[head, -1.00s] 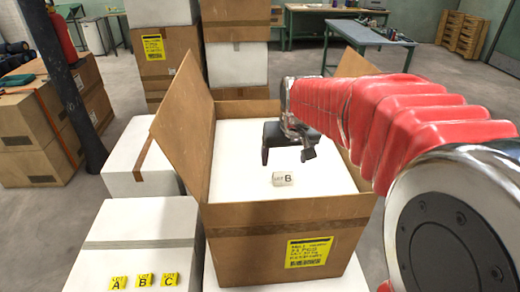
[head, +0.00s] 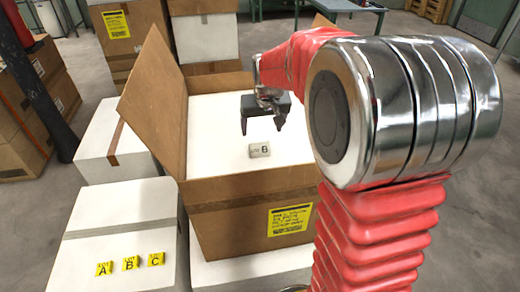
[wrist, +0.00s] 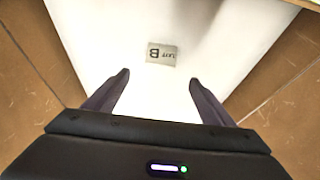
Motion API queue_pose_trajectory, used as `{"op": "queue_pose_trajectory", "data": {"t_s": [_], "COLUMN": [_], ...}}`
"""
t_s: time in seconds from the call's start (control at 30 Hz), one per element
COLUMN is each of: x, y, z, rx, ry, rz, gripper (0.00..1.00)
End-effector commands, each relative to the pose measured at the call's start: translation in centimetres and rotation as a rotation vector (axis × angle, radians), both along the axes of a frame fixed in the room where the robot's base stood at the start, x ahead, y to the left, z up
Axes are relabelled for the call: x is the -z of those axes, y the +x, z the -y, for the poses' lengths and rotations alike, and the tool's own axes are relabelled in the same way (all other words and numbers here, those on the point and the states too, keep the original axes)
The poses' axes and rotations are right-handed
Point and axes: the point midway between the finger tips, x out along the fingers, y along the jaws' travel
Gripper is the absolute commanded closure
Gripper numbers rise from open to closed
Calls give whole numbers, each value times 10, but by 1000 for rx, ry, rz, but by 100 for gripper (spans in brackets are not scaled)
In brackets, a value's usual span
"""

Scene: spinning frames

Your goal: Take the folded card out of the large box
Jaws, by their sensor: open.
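The folded card (head: 259,150), pale with a black "LOT B" print, lies on the white surface inside the large open cardboard box (head: 225,222). In the wrist view the card (wrist: 162,54) lies ahead of the fingertips, between their lines. My gripper (head: 262,128) is open and empty, above the white surface and a little behind the card in the head view. Its two dark fingers also show apart in the wrist view (wrist: 158,80). Neither finger appears to touch the card.
The box's left flap (head: 152,92) stands up beside my gripper. A white box (head: 125,235) at lower left bears yellow cards marked A, B (head: 131,263) and C. Stacked boxes (head: 128,45) stand behind. A dark post (head: 45,95) stands at far left.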

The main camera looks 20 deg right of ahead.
Motion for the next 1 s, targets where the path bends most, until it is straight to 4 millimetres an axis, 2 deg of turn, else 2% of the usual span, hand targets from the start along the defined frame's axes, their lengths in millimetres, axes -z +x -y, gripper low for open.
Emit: {"op": "queue_pose_trajectory", "data": {"t_s": [0.2,0.4,0.83,1.0], "x": [33,54,59,69], "y": [12,22,24,28], "z": [2,4,4,5], "rx": [0,-1,-1,-1], "ry": [1,0,0,0], "rz": [-4,-1,0,-1], "gripper": [23,23,23,23]}}
